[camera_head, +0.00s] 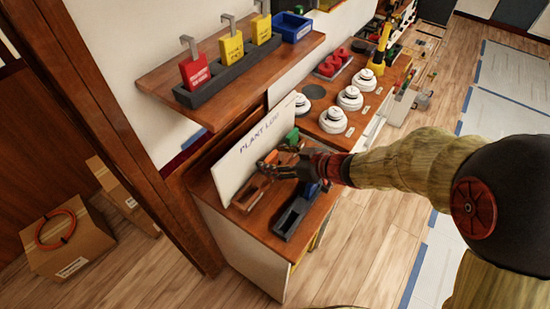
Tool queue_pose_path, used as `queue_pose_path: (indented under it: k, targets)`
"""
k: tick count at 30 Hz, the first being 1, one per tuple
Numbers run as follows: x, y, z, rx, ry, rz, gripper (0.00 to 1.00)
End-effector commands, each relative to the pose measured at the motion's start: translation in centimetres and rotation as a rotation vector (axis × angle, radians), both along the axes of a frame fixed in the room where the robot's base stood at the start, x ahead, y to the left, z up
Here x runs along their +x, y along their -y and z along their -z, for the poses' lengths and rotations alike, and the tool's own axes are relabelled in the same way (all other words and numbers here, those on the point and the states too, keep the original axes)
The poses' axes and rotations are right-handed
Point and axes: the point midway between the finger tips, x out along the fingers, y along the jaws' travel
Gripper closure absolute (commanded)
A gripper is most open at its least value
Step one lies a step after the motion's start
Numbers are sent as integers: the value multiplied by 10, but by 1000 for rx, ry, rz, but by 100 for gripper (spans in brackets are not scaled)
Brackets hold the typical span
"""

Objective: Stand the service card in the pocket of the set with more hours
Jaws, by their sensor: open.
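A large white board (245,165) headed "PLANT LOG" stands upright on the wooden cabinet top (232,215); any writing below the heading is too small to read. My gripper (270,166) is open over the cabinet, just in front of the board. A small wooden holder (250,192) lies below the gripper, and a dark grey tray (293,217) lies to its right. A green item (292,136) stands beyond the gripper, and a blue item (310,187) shows partly behind my arm. I cannot make out the service card or tell which items are the sets.
A wall shelf (160,83) above holds red (195,71) and yellow (231,48) tags in a grey rack, and a blue bin (291,26). White round devices (333,120) stand on the farther counter. A carton (72,245) is on the floor left of a wooden post.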

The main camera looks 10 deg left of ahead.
Motion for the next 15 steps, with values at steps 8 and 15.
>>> queue_pose_path:
  k: [8,15]
  targets:
    - [-9,26,-21,0,2,5,39]
    - [-25,67,-45,0,1,5,39]
